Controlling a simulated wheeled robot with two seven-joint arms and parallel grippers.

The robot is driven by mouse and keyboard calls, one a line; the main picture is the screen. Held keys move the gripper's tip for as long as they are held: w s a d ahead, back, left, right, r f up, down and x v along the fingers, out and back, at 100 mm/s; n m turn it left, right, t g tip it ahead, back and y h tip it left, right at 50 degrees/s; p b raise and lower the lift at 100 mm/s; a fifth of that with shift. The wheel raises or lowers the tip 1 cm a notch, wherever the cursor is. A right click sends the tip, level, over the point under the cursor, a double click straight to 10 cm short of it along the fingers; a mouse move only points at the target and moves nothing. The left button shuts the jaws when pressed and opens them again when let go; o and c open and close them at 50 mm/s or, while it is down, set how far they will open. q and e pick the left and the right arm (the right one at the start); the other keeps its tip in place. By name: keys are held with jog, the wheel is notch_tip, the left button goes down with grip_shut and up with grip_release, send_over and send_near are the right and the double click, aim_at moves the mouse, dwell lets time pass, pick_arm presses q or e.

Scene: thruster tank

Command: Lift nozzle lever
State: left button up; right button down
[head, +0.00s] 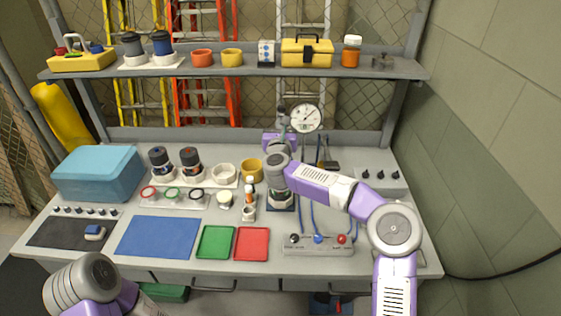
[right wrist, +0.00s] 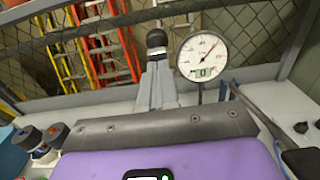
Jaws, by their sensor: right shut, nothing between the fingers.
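My right gripper (head: 281,125) reaches over the back middle of the bench, and its purple body hides much of what is behind it. In the right wrist view its grey fingers (right wrist: 157,88) are shut, with nothing between them. A dark rounded knob (right wrist: 156,38) stands just beyond the fingertips; I cannot tell whether it is the nozzle lever or whether the fingers touch it. A round white dial gauge (head: 306,118) stands to the right of the gripper; it also shows in the right wrist view (right wrist: 202,55). My left gripper is out of view.
A shelf (head: 230,68) with cups and a yellow toolbox (head: 307,52) spans above the bench. A teal box (head: 98,173), jars and cups stand left of my right arm. A panel with coloured knobs (head: 318,244) sits at the front. Blue, green and red mats (head: 158,237) lie bare.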

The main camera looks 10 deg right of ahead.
aim_at(281, 114)
jog(key=w, duration=0.1)
jog(key=w+r+p, duration=0.1)
jog(key=w, duration=0.1)
jog(key=shift+d+r+p, duration=0.15)
jog(key=shift+d+p, duration=0.2)
jog(key=shift+p, duration=0.05)
jog(key=shift+r+p+x, duration=0.15)
jog(key=shift+p+x, duration=0.35)
jog(key=shift+x, duration=0.3)
jog(key=shift+r+p+x, duration=0.15)
jog(key=shift+p+x, duration=0.35)
jog(key=shift+x, duration=0.3)
jog(key=shift+w, duration=0.35)
jog(key=shift+f, duration=0.1)
jog(key=b+v, duration=0.7)
jog(key=b, duration=0.1)
jog(key=shift+d, duration=0.1)
